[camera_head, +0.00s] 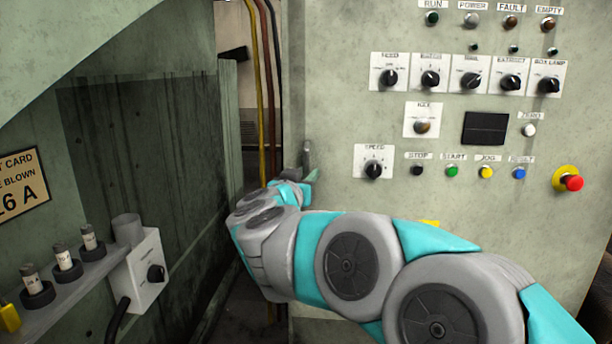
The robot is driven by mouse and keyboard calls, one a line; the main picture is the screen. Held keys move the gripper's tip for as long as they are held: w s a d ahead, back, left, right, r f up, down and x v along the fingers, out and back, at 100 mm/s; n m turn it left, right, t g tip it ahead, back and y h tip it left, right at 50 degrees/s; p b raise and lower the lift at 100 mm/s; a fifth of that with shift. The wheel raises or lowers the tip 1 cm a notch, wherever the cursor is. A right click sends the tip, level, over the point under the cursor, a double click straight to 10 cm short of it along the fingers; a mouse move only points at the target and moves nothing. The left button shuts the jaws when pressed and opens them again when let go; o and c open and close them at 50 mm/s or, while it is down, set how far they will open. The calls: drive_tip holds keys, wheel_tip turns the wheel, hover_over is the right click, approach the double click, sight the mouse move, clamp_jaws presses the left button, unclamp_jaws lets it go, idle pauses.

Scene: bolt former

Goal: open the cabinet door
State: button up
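A large grey-green panel (330,100) with switches, lamps and buttons fills the right side and looks like the cabinet door. Its left edge stands apart from the grey-green cabinet wall (150,150) on the left, with a gap between them. My gripper (303,174) is at the panel's left edge, at the far end of my arm. A small grey upright piece (307,152) shows there; I cannot tell whether it is a handle or a gripper finger. My wrist hides most of the gripper, so its opening and any contact are unclear.
Yellow and red-brown cables (257,80) hang in the gap. At the left, a shelf carries several fuses (67,262) beside a white switch box (145,270). A red emergency stop button (573,183) sticks out from the panel at right.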

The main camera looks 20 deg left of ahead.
clamp_jaws()
idle(1.1)
